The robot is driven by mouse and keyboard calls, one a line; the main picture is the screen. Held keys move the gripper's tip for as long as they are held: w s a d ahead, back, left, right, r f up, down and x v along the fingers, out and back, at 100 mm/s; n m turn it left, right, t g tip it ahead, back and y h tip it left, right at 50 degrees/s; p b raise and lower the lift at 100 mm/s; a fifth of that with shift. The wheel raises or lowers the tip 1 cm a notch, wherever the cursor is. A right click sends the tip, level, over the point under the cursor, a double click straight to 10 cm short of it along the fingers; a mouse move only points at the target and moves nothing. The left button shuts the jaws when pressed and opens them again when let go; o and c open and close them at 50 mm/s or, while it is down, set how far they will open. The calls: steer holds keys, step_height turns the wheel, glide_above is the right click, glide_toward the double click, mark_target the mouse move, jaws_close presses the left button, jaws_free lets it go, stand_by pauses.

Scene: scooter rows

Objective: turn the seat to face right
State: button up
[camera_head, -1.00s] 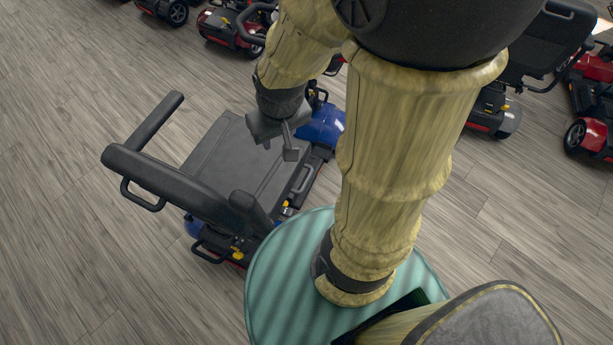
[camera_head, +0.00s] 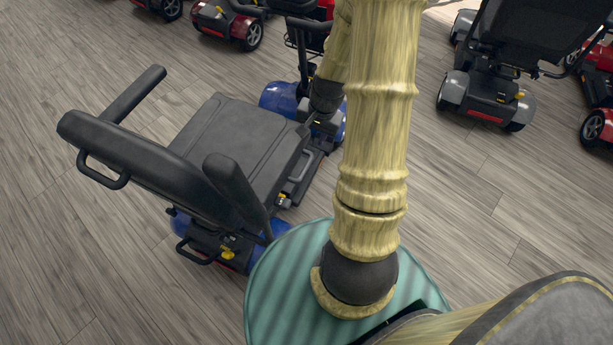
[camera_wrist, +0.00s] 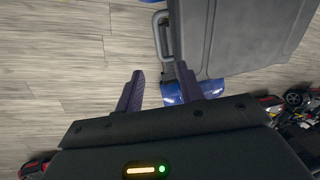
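The scooter's dark grey seat cushion (camera_head: 245,145) faces the upper right in the head view, with its black backrest (camera_head: 145,165) at lower left and an armrest on each side. The seat sits over a blue scooter base. In the wrist view the cushion (camera_wrist: 250,35) fills the upper right, with a grey loop handle (camera_wrist: 162,35) at its left edge. My gripper (camera_wrist: 160,70) is open, its two dark fingers apart with nothing visibly held. It lies near the cushion's edge and the handle; contact cannot be told. In the head view my arm hides the fingers.
A blue front body (camera_head: 280,98) of the scooter lies beyond the seat. Red scooters (camera_head: 225,22) line the back, and a grey one (camera_head: 490,95) stands at right. Wooden floor (camera_head: 70,250) is clear at left and lower left.

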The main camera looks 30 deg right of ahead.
mark_target(305, 169)
steer(key=f, duration=0.1)
steer(key=d+f+m, duration=0.1)
steer(key=shift+w+d+f, duration=0.1)
steer(key=shift+d+f, duration=0.1)
steer(key=shift+f, duration=0.2)
steer(key=shift+f, duration=0.1)
steer(key=w+f+b, duration=0.1)
steer(key=f, duration=0.4)
steer(key=a+f+b, duration=0.1)
steer(key=f, duration=0.5)
steer(key=w+a+f+b, duration=0.1)
steer(key=f, duration=0.5)
steer(key=shift+w, duration=0.35)
steer(key=shift+c, duration=0.2)
jaws_close()
